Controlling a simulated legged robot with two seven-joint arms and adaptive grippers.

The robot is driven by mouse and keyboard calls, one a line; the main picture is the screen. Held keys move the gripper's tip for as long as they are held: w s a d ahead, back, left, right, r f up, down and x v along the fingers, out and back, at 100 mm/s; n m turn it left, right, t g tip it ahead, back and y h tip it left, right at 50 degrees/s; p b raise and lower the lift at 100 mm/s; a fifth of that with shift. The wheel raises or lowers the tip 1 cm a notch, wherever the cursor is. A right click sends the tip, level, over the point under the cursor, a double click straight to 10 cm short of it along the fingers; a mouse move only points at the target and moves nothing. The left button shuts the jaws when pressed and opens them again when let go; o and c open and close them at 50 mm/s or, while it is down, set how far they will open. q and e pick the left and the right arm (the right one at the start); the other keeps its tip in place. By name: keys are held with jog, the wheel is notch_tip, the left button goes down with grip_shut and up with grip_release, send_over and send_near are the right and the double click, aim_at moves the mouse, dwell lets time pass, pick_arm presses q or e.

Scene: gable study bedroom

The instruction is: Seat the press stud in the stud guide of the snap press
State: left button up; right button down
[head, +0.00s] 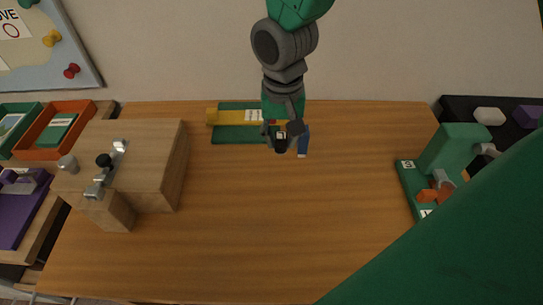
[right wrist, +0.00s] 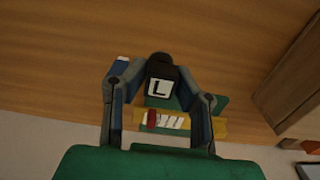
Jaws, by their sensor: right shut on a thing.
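My right gripper (head: 282,140) hangs over the middle of the table, pointing down. It is shut on a small black piece with a white label, likely the press stud (head: 281,141). A green stand with orange and grey parts, likely the snap press (head: 450,152), stands at the right, well apart from the gripper. An orange part (head: 427,196) on its base may be the stud guide. My left gripper is not in view.
A yellow bar (head: 228,117) on a green plate (head: 230,135) lies behind the gripper. A wooden box (head: 150,150) with a metal latch stands at the left. My green arm part covers the lower right. The front middle table is clear.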

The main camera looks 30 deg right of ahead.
aim_at(281, 151)
notch_tip(281, 151, down, 4)
jog(key=shift+s+r+b, duration=0.1)
jog(key=shift+r+b, duration=0.1)
jog(key=shift+b, duration=0.15)
jog(key=shift+f, duration=0.65)
notch_tip(281, 151, down, 4)
jog(key=shift+r+b, duration=0.25)
jog(key=shift+b, duration=0.3)
jog(key=shift+r, duration=0.1)
jog(key=c, duration=1.3)
grip_release()
